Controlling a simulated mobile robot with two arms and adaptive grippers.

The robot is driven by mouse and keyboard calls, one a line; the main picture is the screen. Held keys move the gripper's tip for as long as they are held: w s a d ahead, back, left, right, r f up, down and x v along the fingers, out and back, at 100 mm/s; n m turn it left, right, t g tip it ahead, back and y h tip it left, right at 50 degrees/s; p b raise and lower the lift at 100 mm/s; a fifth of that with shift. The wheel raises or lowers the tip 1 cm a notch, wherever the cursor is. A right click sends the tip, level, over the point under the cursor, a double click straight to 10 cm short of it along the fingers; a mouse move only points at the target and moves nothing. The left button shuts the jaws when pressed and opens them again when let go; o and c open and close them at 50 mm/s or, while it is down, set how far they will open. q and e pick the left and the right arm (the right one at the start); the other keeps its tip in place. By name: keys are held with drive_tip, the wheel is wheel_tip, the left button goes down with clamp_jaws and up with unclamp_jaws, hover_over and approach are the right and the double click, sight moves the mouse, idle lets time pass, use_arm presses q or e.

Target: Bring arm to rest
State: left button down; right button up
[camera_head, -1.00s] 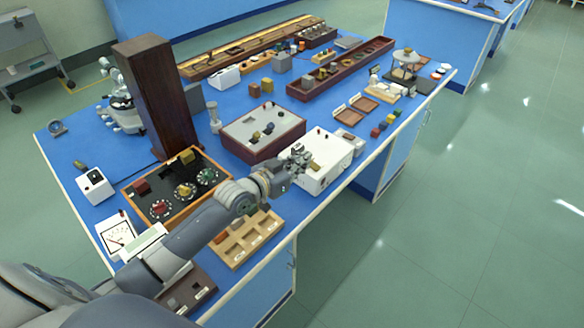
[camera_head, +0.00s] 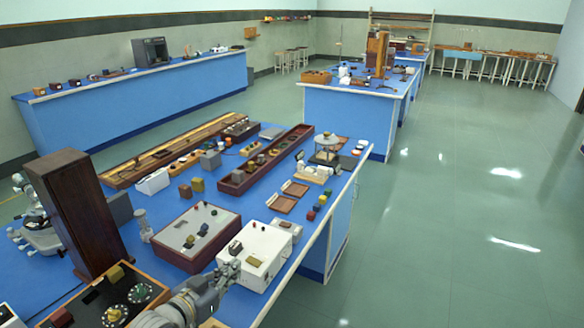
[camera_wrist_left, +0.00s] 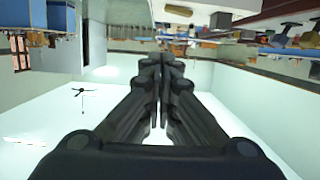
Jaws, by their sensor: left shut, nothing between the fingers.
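My left arm comes in at the bottom of the head view. Its gripper (camera_head: 231,268) shows in front of the lower left part of a white box on the blue bench. I cannot tell its exact height above the bench or whether it touches the box. In the left wrist view the two dark fingers (camera_wrist_left: 163,92) are closed together with nothing between them. My right gripper is in neither view.
Close by are the white box (camera_head: 262,244), a maroon-sided box (camera_head: 198,238) and a tall dark wooden block (camera_head: 75,210). A dial panel (camera_head: 122,297) lies left of the arm. The floor (camera_head: 440,250) right of the bench is clear.

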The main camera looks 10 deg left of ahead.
use_arm(q)
drive_tip(key=s+d+f+g+y, duration=0.1)
drive_tip(key=s+d+f+g, duration=0.2)
drive_tip(key=s, duration=0.4)
drive_tip(key=s+d+f+g+y, duration=0.1)
drive_tip(key=s+d+f+g, duration=0.1)
drive_tip(key=s+f, duration=0.35)
drive_tip(key=s+a+f+n+g+y, duration=0.1)
drive_tip(key=s+a+g+y, duration=0.15)
drive_tip(key=s, duration=0.75)
drive_tip(key=s+a+f+n+g+y, duration=0.1)
drive_tip(key=s+g, duration=0.2)
drive_tip(key=s, duration=0.6)
wheel_tip(320, 180, down, 28)
drive_tip(key=s+g, duration=0.1)
drive_tip(key=s, duration=0.1)
drive_tip(key=s+a+f+g+b, duration=0.1)
drive_tip(key=s+a+f, duration=0.1)
drive_tip(key=s+f, duration=1.3)
drive_tip(key=shift+s+a+f+m, duration=0.3)
drive_tip(key=shift+s+f, duration=0.1)
drive_tip(key=shift+s, duration=0.45)
drive_tip(key=shift+s+g, duration=0.15)
drive_tip(key=shift+g, duration=0.1)
